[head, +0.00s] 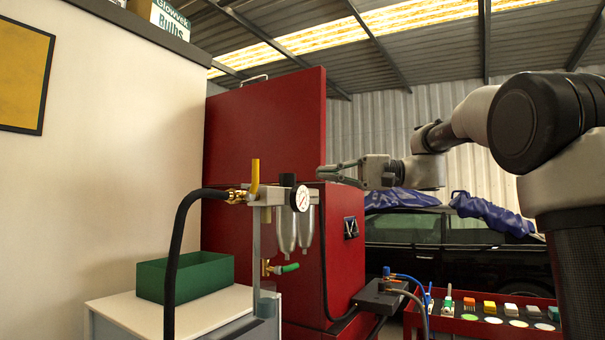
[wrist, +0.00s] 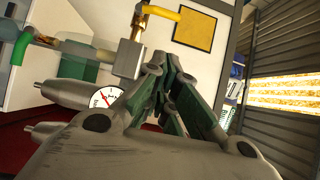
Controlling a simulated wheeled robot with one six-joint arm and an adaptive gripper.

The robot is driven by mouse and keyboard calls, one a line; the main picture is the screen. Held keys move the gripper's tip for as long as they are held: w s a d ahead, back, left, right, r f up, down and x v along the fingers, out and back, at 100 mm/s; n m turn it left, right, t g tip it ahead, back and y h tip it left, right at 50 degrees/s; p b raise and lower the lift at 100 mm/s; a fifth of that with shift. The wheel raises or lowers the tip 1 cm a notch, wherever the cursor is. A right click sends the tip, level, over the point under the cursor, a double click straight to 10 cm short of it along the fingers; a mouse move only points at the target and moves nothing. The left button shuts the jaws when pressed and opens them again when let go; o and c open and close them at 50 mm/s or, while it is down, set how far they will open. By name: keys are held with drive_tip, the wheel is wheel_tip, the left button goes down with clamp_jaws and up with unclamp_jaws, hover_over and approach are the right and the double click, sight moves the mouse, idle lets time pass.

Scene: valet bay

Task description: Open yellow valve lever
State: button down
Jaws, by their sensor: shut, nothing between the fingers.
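The yellow valve lever (head: 255,176) stands upright above a brass fitting (head: 237,196) at the left end of the pipe assembly in the head view. In the wrist view the yellow lever (wrist: 161,11) is at the top, beside its brass valve body (wrist: 138,27). My gripper (head: 322,173) is to the right of the lever, level with it in the head picture and apart from it. Its fingers are shut and empty. In the wrist view the fingertips (wrist: 158,62) point toward the brass valve, with the lever beyond them.
A pressure gauge (head: 300,198) and clear bowls (head: 286,230) hang between lever and gripper. A green-handled valve (head: 287,267) sits below. A black hose (head: 180,240) drops from the fitting. A red cabinet (head: 262,115) stands behind; a green box (head: 185,276) sits at lower left.

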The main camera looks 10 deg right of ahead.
sight(254, 178)
drive_tip(key=s+a, duration=0.2)
drive_tip(key=a, duration=1)
